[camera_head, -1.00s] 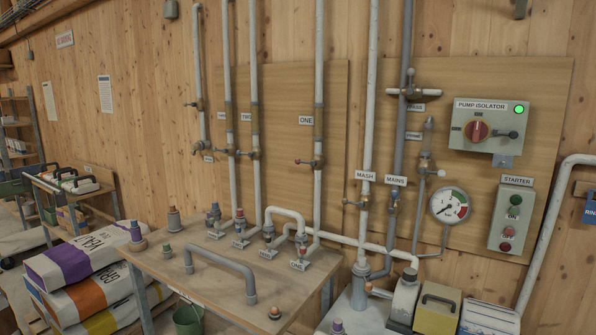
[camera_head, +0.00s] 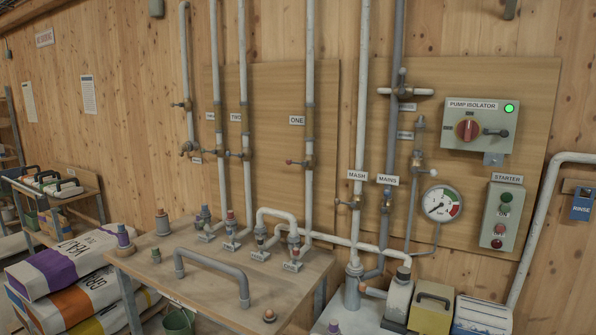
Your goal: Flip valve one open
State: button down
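A vertical pipe with the label ONE (camera_head: 297,120) beside it runs up the wooden backboard. Low on that pipe sits a small brass-coloured valve (camera_head: 308,162). Its lever with a reddish tip (camera_head: 290,162) points left, across the pipe. The foot of a bent pipe on the bench also carries a small label (camera_head: 291,267) that seems to read ONE. My gripper is not in view.
Pipe TWO (camera_head: 243,90) and another pipe with similar valves stand to the left. MASH (camera_head: 357,174) and MAINS (camera_head: 388,180) pipes, a gauge (camera_head: 442,203) and the pump isolator (camera_head: 481,125) are to the right. A wooden bench (camera_head: 210,300) with a grey hoop handle (camera_head: 212,268) stands in front.

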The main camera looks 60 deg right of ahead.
aim_at(297, 163)
jog(key=u, duration=0.05)
jog(key=i, duration=1)
jog(key=z, duration=0.1)
